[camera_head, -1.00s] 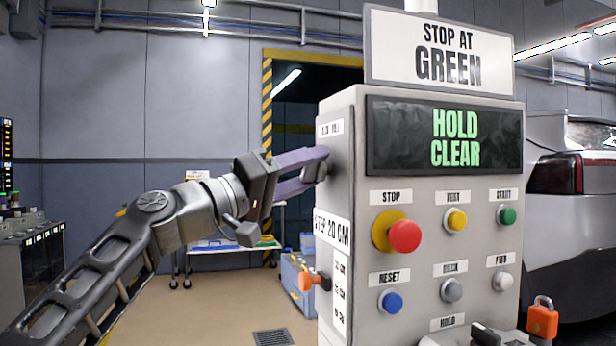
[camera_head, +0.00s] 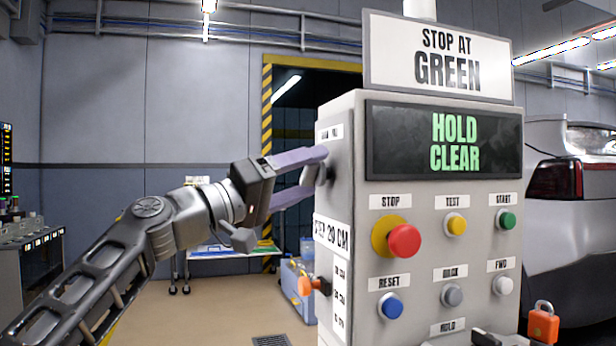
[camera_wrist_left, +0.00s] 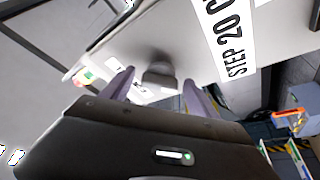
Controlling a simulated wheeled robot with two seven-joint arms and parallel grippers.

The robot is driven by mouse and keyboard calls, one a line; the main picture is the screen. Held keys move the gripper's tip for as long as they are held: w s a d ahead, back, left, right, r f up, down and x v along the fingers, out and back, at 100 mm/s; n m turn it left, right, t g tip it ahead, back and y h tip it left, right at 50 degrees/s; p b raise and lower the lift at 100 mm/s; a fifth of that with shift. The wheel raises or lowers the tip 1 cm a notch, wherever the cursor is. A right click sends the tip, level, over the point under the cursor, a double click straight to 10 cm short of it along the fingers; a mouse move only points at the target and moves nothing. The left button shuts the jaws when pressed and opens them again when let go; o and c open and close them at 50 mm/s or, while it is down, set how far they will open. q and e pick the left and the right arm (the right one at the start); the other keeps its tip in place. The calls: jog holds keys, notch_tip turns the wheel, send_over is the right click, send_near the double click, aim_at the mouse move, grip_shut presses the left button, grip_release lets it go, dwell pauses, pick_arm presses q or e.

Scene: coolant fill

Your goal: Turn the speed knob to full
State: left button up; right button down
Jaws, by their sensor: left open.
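The grey control box (camera_head: 345,235) stands at the right of centre in the head view. A dark grey knob (camera_head: 320,172) sits on its left side face, under a small label too blurred to read for certain. The knob also shows in the left wrist view (camera_wrist_left: 159,76). My left gripper (camera_head: 318,170) is open, with its purple fingers on either side of the knob. I cannot tell whether either finger touches it. The knob's pointer and scale cannot be made out. My right gripper is in neither view.
The box front carries a red stop button (camera_head: 404,240), several smaller buttons and a green "HOLD CLEAR" display (camera_head: 445,140). An orange padlock (camera_head: 543,323) is at lower right. A car (camera_head: 570,220) stands behind.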

pick_arm(q)
jog(key=b+v, duration=0.3)
jog(key=v, duration=0.4)
jog(key=shift+s+a+f, duration=0.1)
jog(key=shift+s, duration=0.05)
